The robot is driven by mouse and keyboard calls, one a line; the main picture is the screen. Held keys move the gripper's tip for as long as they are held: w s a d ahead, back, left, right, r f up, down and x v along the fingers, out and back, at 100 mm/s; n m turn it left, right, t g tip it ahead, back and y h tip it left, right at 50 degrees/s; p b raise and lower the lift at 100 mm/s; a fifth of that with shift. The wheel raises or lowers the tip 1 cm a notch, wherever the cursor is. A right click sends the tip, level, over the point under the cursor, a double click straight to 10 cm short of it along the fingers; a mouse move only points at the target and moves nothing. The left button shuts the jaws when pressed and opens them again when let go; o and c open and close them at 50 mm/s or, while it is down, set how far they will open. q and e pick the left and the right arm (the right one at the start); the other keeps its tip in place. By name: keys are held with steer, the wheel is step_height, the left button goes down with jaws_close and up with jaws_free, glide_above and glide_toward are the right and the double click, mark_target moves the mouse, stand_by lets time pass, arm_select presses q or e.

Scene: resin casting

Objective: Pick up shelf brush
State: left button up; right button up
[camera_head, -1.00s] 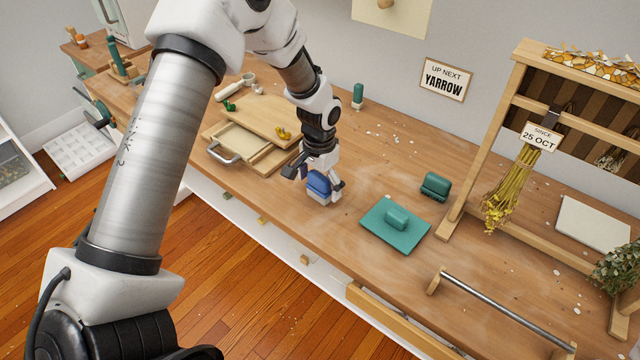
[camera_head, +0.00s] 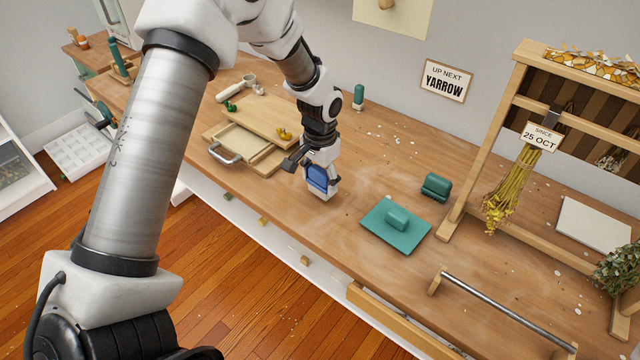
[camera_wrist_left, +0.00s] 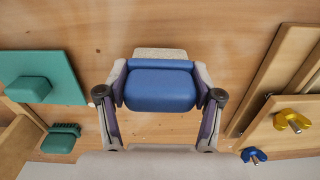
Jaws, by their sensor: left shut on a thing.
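A blue block-shaped brush (camera_head: 321,179) with a pale lower part is at the middle of the wooden bench in the head view. My left gripper (camera_head: 320,168) is over it and shut on it. In the left wrist view the blue brush (camera_wrist_left: 160,88) sits between the two fingers of the left gripper (camera_wrist_left: 160,100), which press on its sides. I cannot tell whether its pale underside touches the bench. My right gripper does not show.
A wooden tray with a metal handle (camera_head: 224,154) is to the left. A wooden rack (camera_head: 482,150) with dried flowers stands right. Bench around the brush is clear.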

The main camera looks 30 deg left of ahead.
arm_select(q)
steer(key=shift+r, duration=0.75)
steer(key=s+d, duration=0.3)
steer(key=d, duration=0.1)
steer(key=s+d+r+b, duration=0.1)
steer(key=s+d, duration=0.2)
steer(key=d, duration=0.1)
steer(key=s+d+b, duration=0.1)
steer(key=s+d, duration=0.3)
steer(key=shift+d+r, duration=0.3)
steer(key=shift+r, duration=0.05)
